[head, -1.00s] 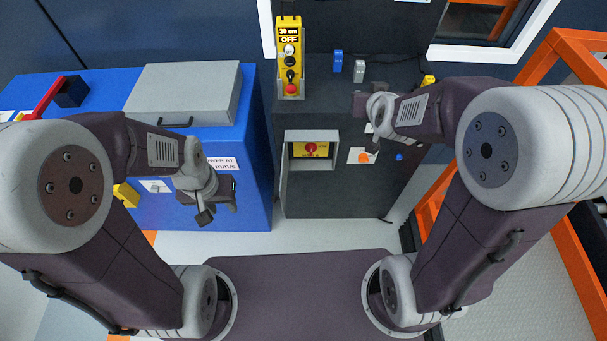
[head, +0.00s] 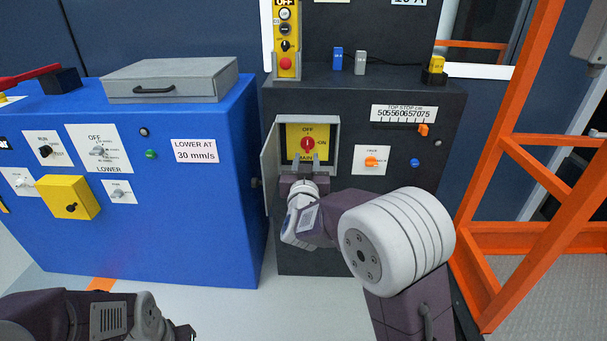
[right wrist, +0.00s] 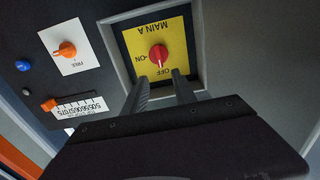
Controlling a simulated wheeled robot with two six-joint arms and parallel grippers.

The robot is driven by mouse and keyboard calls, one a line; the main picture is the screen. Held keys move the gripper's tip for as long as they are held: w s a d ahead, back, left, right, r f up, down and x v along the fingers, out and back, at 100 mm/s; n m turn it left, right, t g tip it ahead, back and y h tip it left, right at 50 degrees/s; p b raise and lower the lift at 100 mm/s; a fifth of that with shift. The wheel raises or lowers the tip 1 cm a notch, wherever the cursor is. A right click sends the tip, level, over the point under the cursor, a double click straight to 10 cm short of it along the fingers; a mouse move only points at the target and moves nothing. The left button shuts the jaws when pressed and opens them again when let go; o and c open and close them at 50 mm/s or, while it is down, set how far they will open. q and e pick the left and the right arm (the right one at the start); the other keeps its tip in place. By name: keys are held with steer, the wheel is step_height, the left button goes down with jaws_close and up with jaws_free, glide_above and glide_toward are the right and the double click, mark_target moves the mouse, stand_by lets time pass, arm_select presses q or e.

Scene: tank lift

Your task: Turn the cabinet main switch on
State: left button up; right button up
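The cabinet main switch is a red knob (head: 308,145) on a yellow plate inside a recessed box in the dark cabinet (head: 430,185). OFF is printed above it and ON to its right; the knob looks upright, toward OFF. The box door (head: 270,170) stands open to the left. My right gripper (head: 306,163) is just below and in front of the knob. In the right wrist view its two fingers (right wrist: 160,82) are apart with nothing between them, and the red knob (right wrist: 158,55) lies beyond the tips. My left gripper (head: 188,333) is at the bottom left edge, mostly cut off.
An orange knob (head: 371,161) on a white plate and a slider scale (head: 404,113) are right of the box. A blue cabinet (head: 200,220) with several switches stands left. A yellow pendant (head: 286,40) is above. An orange frame (head: 500,230) stands right.

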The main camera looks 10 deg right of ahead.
mark_target(308, 142)
steer(key=p+x, duration=0.1)
steer(key=x, duration=0.7)
steer(key=shift+w+f+p, duration=0.1)
steer(key=shift+w+p, duration=0.05)
steer(key=shift+p, duration=0.2)
steer(key=shift+w+d, duration=0.15)
steer(key=shift+w, duration=0.15)
jaws_close()
